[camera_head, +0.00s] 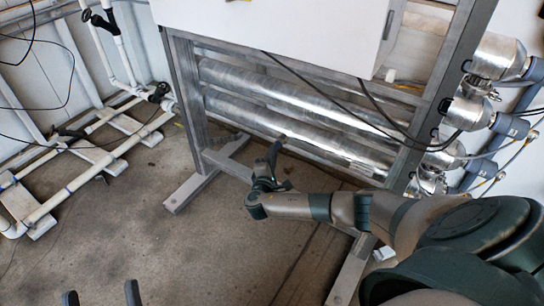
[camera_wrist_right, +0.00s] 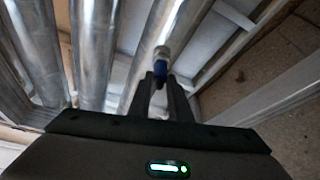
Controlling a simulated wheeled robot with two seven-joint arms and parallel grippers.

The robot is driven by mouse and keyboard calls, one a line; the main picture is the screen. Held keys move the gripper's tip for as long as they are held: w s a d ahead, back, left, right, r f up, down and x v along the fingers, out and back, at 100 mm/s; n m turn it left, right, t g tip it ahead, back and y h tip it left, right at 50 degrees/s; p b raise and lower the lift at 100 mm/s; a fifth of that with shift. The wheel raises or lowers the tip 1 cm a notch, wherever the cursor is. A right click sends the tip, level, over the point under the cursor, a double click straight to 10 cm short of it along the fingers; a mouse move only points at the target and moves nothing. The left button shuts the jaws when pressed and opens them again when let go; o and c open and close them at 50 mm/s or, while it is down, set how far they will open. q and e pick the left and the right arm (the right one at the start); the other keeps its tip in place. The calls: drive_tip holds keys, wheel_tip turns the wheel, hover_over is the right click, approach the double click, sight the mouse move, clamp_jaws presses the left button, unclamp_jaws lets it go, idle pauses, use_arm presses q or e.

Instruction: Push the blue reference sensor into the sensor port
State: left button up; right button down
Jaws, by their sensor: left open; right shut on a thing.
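The blue reference sensor (camera_wrist_right: 160,69) is in the right wrist view, between the fingertips of my right gripper (camera_wrist_right: 161,78), which is shut on it. A pale round fitting (camera_wrist_right: 162,52), which looks like the sensor port, lies straight beyond the sensor by a metal tube. The two appear lined up; I cannot tell how deep the sensor sits. In the head view my right gripper (camera_head: 279,142) reaches up to the lower metal tubes, and the sensor is too small to make out. My left gripper (camera_head: 101,292) is open and empty at the bottom edge.
Long shiny reactor tubes (camera_head: 270,82) run across a grey metal frame (camera_head: 187,95). Thin dark cables hang in front of them. White pipework (camera_head: 80,180) stands on the floor at the left. The concrete floor (camera_head: 150,220) between is clear.

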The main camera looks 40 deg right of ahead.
drive_tip(key=shift+d, duration=0.1)
drive_tip(key=c, duration=1.6)
unclamp_jaws()
drive_tip(key=shift+o, duration=0.2)
use_arm(q)
drive_tip(key=shift+f, duration=0.1)
drive_tip(key=w+f+g+y+p, duration=0.2)
drive_tip(key=f+g, duration=0.5)
drive_tip(key=f, duration=0.4)
drive_tip(key=shift+w+d+f+p, duration=0.2)
drive_tip(key=shift+w+f+p, duration=0.05)
drive_tip(key=shift+w+p, duration=0.6)
use_arm(e)
drive_tip(key=v, duration=1.7)
drive_tip(key=shift+s, duration=0.2)
